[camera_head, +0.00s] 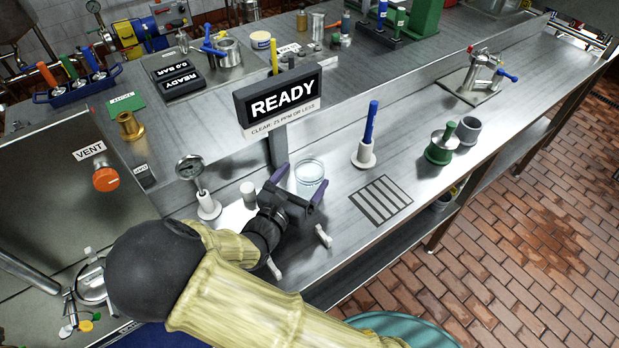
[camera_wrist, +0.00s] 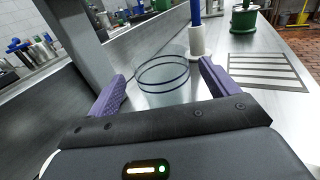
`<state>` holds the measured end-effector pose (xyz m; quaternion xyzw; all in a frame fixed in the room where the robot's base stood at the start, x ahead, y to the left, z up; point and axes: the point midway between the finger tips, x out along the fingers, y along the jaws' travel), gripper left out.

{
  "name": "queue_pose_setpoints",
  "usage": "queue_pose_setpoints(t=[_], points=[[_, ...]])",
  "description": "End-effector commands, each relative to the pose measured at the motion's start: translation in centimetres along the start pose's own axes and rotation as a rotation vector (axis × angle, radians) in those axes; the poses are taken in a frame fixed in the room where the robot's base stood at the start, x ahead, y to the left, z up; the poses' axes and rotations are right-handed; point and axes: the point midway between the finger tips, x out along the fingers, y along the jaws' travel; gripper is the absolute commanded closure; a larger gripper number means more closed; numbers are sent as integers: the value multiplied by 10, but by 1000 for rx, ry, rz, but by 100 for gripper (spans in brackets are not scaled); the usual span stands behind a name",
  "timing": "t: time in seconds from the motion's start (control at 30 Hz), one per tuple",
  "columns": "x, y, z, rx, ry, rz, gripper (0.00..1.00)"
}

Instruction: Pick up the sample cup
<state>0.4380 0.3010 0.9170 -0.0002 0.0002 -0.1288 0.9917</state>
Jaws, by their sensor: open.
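The sample cup (camera_head: 310,176) is a clear, glass-like cup with a dark line around it, standing upright on the steel bench. It also shows in the wrist view (camera_wrist: 162,78), between and just beyond the fingers. My gripper (camera_head: 301,184) is open, with one purple finger on each side of the cup's near part. In the wrist view my gripper (camera_wrist: 160,88) has visible gaps between the fingers and the cup at both sides. The cup's lower part is partly hidden behind the gripper body.
A white holder with a blue stick (camera_head: 367,140) stands right of the cup. A slotted drain (camera_head: 381,200) lies nearer the front edge. A READY sign (camera_head: 279,101) on a post rises behind the cup.

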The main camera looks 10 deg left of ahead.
Motion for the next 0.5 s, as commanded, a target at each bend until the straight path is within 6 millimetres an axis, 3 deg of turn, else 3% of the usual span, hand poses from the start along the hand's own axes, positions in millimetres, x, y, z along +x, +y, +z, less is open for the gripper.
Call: queue_pose_setpoints(t=[0.17, 0.5], points=[[4, -1, 1, 1, -1, -3, 14], [49, -2, 4, 0, 0, -4, 14]])
